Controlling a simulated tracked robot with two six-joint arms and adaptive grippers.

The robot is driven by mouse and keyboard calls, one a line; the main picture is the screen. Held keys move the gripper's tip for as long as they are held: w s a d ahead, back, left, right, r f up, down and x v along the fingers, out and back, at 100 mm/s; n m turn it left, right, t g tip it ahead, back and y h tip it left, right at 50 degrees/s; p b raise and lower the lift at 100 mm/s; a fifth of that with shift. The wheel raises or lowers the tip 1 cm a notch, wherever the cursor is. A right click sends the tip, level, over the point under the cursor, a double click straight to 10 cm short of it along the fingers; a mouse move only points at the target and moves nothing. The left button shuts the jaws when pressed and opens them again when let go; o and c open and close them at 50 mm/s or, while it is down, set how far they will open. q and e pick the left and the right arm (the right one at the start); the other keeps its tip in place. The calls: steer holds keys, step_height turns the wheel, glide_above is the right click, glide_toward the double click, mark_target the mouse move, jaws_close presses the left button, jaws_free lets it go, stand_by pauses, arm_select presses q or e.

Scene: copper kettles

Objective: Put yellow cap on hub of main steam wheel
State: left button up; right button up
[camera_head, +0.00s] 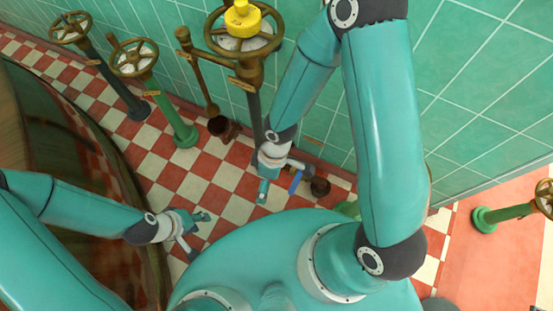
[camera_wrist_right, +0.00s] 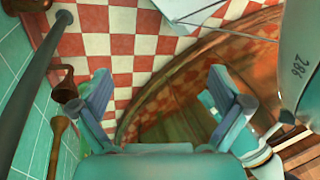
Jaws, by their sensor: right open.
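The yellow cap (camera_head: 242,18) sits on the middle of a large bronze handwheel (camera_head: 215,42) on a dark post at the top of the head view. It looks roughly upright, but whether it is fully seated I cannot tell. My right gripper (camera_head: 280,186) is low beside that post, well below the wheel. It is open and empty; its spread fingers show in the right wrist view (camera_wrist_right: 160,78). My left gripper (camera_head: 198,235) is over the floor at lower left, its fingers apart with nothing seen between them. The wheel's tag is too small to read.
Two more handwheels stand at upper left, one on a dark post (camera_head: 96,68), one on a green post (camera_head: 165,103). A bronze lever (camera_head: 198,75) stands near the wall. A large curved vessel (camera_head: 60,150) fills the left. Another green-based valve (camera_head: 500,214) is at right.

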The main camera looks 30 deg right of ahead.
steer(key=d+f+m+t+y, duration=0.1)
steer(key=f+m, duration=0.5)
steer(key=m, duration=0.6)
steer(key=shift+s+d+t, duration=0.3)
steer(key=shift+d+t, duration=0.4)
steer(key=shift+d, duration=0.3)
step_height(320, 180, up, 8)
steer(key=p, duration=0.8)
steer(key=shift+r, duration=0.2)
steer(key=shift+w, duration=0.1)
